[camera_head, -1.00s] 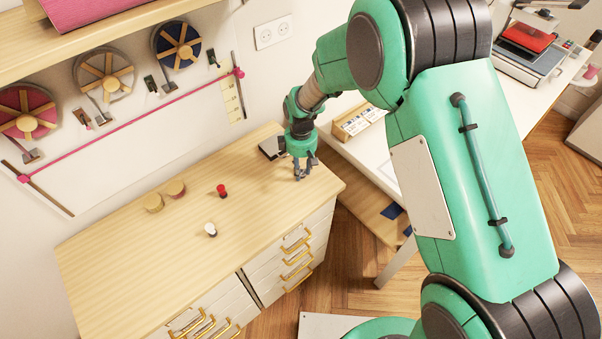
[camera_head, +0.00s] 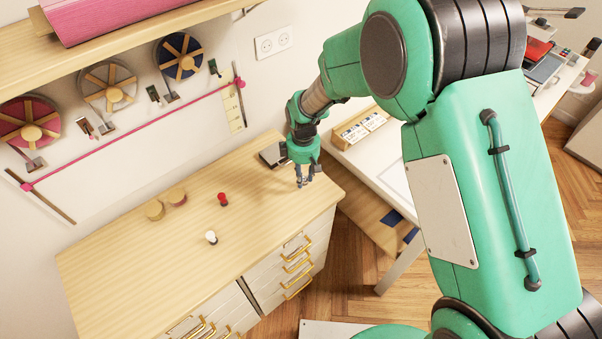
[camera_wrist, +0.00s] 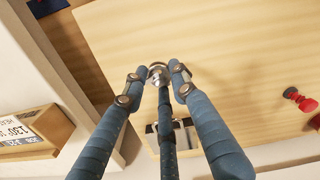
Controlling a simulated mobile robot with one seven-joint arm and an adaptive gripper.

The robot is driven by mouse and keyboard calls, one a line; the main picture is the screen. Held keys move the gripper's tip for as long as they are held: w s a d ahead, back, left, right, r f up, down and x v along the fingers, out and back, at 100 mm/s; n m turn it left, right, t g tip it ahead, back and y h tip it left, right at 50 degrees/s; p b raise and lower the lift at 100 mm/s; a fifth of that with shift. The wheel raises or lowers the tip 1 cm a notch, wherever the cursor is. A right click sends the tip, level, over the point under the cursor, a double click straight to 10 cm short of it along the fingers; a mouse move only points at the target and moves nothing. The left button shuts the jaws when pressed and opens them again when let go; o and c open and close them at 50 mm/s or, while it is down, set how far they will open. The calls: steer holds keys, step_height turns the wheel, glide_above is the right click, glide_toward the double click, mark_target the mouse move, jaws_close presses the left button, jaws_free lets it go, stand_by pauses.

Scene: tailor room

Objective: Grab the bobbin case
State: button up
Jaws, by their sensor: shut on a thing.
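The bobbin case (camera_wrist: 158,73) is a small, round, shiny metal piece in the wrist view. It sits between the fingertips of my gripper (camera_wrist: 157,84), above or on the pale wooden cabinet top. My gripper has slim blue-grey fingers and is shut on the case. In the head view my gripper (camera_head: 305,181) points down over the right end of the cabinet top (camera_head: 130,262). The case is too small to make out there. I cannot tell whether it touches the wood.
A dark box (camera_head: 272,156) lies behind my gripper. A red spool (camera_head: 223,199), a white spool (camera_head: 211,237) and two round wooden pieces (camera_head: 155,209) (camera_head: 177,196) stand to the left. A white table (camera_head: 372,158) with a card box (camera_head: 360,128) is at right.

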steer(key=s+d+r+p, duration=0.1)
steer(key=s+d, duration=0.4)
steer(key=s, duration=0.7)
steer(key=shift+s+d+r, duration=0.2)
steer(key=shift+s, duration=0.15)
